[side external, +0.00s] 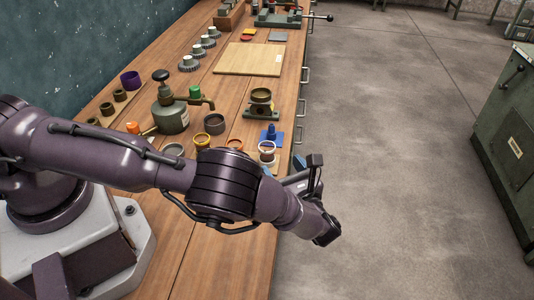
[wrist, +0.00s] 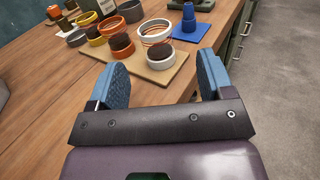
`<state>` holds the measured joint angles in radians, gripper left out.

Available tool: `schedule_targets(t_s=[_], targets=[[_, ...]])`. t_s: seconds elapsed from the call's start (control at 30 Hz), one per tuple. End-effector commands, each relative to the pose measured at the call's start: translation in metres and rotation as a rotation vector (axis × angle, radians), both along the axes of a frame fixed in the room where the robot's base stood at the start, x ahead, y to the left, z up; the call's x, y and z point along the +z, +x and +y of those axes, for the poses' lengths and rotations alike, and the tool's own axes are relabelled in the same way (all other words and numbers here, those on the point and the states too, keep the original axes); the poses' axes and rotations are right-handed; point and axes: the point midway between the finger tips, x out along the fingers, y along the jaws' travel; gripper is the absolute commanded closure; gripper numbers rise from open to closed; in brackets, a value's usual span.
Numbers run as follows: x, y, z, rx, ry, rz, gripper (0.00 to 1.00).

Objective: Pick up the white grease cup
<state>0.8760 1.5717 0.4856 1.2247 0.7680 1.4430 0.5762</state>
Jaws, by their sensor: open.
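A white grease cup (wrist: 160,52) with a dark brown fill stands upright on a tan board (wrist: 180,66) in the wrist view. A wider white ring with an orange inside (wrist: 155,32) sits right behind it. In the side external view a white-rimmed cup (side external: 267,148) shows just beyond my gripper, though I cannot tell which of the two it is. My gripper (wrist: 163,60) is open and empty. Its blue fingers are to the left and right of the white cup in the picture, apart from it. In the side external view my arm partly hides the gripper.
An orange cup with dark fill (wrist: 122,47) stands close left of the white one, with several more rings and cups behind. A blue stepped piece (wrist: 188,22) is at the back right. The bench edge drops to the floor at right. A green pump (side external: 170,115) stands farther left.

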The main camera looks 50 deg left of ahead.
Motion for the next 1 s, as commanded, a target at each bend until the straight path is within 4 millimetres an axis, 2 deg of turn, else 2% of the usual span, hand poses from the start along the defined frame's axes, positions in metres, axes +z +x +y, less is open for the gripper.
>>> schedule_targets(t_s=[0.27,0.5,0.63,0.83,0.87,1.0], targets=[[0.001,0.003,0.024,0.003,0.000,-0.001,0.26],[0.003,0.006,0.059,0.003,0.000,-0.002,0.26],[0.003,0.008,0.066,0.001,-0.001,-0.002,0.26],[0.003,0.008,0.066,0.001,-0.002,-0.002,0.26],[0.003,0.008,0.066,0.001,-0.002,-0.002,0.31],[0.003,0.008,0.066,0.001,-0.002,-0.002,0.63]])
